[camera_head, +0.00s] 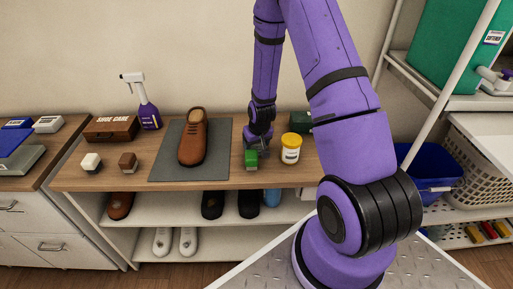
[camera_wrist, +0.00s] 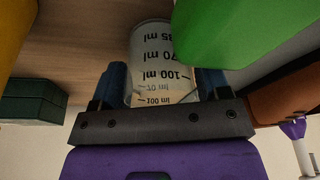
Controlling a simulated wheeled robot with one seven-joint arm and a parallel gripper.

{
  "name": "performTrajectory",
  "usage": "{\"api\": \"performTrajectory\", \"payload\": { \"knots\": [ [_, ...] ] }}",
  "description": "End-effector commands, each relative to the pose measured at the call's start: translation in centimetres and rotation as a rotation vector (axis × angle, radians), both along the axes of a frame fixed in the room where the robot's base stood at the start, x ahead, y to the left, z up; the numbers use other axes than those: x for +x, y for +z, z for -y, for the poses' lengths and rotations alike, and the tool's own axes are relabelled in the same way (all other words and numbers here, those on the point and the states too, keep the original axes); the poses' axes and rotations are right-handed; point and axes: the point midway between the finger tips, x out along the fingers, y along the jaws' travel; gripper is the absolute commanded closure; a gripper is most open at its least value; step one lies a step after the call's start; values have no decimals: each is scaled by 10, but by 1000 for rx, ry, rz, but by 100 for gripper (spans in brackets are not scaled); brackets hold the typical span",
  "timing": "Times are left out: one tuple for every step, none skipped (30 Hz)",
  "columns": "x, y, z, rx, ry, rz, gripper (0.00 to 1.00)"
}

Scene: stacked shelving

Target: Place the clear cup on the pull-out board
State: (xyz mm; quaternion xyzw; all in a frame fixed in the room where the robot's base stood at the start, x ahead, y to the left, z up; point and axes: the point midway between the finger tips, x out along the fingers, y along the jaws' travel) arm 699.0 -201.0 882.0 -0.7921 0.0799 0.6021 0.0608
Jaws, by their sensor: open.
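The clear cup (camera_wrist: 158,45) with dark ml markings stands on the wooden bench top (camera_head: 105,178) and fills the middle of the wrist view. My gripper (camera_wrist: 162,85) has its two dark blue fingers on either side of the cup, open. Whether either finger touches the cup cannot be told.
A yellow jar (camera_head: 291,150) and a dark green box (camera_head: 299,122) stand to the right. A brown shoe (camera_head: 193,138) on a grey mat (camera_head: 160,165) lies to the left. A blue bin (camera_head: 430,170) sits right of the bench.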

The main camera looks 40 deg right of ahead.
Motion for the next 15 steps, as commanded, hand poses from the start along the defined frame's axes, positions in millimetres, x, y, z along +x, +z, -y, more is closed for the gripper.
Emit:
{"api": "performTrajectory", "payload": {
  "knots": [
    [0,0,0,0,0,0,31],
    [0,0,0,0,0,0,31],
    [0,0,0,0,0,0,31],
    [0,0,0,0,0,0,31],
    [0,0,0,0,0,0,31],
    [0,0,0,0,0,0,33],
    [0,0,0,0,0,0,40],
    [0,0,0,0,0,0,47],
    [0,0,0,0,0,0,56],
    [0,0,0,0,0,0,63],
    [0,0,0,0,0,0,66],
    [0,0,0,0,0,0,66],
    [0,0,0,0,0,0,66],
    [0,0,0,0,0,0,70],
    [0,0,0,0,0,0,70]
  ]
}}
